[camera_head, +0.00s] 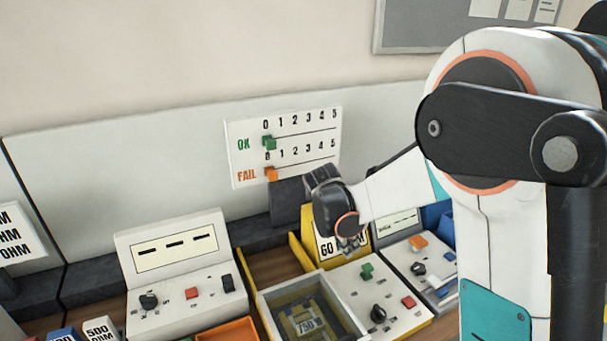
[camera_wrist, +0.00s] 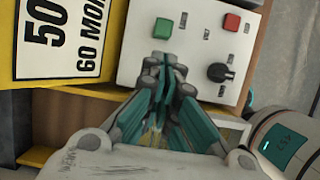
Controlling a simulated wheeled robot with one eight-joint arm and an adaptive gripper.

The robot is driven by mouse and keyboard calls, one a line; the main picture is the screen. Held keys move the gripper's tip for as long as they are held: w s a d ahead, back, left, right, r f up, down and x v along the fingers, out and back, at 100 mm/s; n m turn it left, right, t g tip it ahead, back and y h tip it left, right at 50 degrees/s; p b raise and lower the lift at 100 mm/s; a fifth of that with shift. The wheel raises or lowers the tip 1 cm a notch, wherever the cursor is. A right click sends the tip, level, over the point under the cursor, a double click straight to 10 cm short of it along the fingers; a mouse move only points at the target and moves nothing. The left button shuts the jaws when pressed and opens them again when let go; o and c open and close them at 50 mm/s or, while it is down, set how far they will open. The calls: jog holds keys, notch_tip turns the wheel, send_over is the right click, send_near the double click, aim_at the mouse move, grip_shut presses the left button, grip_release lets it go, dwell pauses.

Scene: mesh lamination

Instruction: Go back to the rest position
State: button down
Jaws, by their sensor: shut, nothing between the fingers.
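My gripper (camera_head: 350,246) is shut and empty in the head view. It hangs in front of a yellow sign (camera_head: 330,247) that it partly hides, above the back of a white control panel (camera_head: 375,291). In the wrist view my gripper's teal fingers (camera_wrist: 162,85) are together, with their tips over the near edge of the white panel (camera_wrist: 140,28). The panel carries a green button (camera_wrist: 162,28), a red button (camera_wrist: 231,22) and a black knob (camera_wrist: 218,72). My white and black arm reaches in from the right of the head view.
Another console (camera_head: 175,262) is farther left, and a third (camera_head: 425,262) is at right. An OK/FAIL board (camera_head: 285,146) is on the back wall.

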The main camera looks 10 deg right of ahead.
jog(key=s+r+m+t+y+b, duration=0.2)
jog(key=s+r+m+t, duration=0.1)
jog(key=s+r+m, duration=0.7)
jog(key=s+a+m+t+y+b, duration=0.1)
jog(key=s+m+t+y+b, duration=0.1)
jog(key=s+m, duration=0.9)
jog(key=s, duration=0.3)
jog(key=shift+s+a+f+t, duration=0.15)
jog(key=shift+s+f+t, duration=0.15)
jog(key=shift+s+t, duration=0.1)
jog(key=shift+w, duration=0.1)
